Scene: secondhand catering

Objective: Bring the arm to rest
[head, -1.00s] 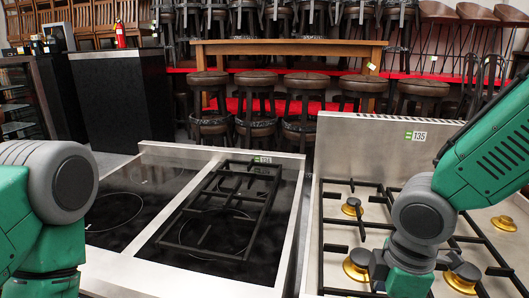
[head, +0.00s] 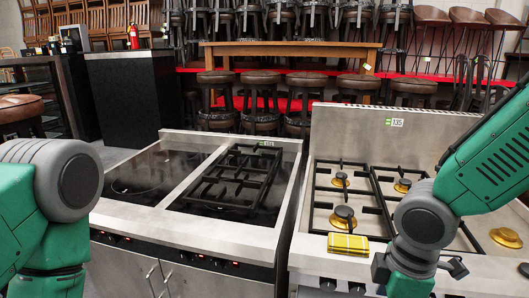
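My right arm (head: 480,165) comes in from the right edge, bent downward. My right gripper (head: 418,272) hangs at the end of it, over the front edge of the gas stove (head: 470,277). I see its dark side links but not its fingertips, so I cannot tell open from shut. I see nothing held in it. My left arm (head: 60,190) is bent at the lower left, and its gripper is out of the picture.
Stools (head: 262,85) and a wooden table (head: 290,48) stand behind.

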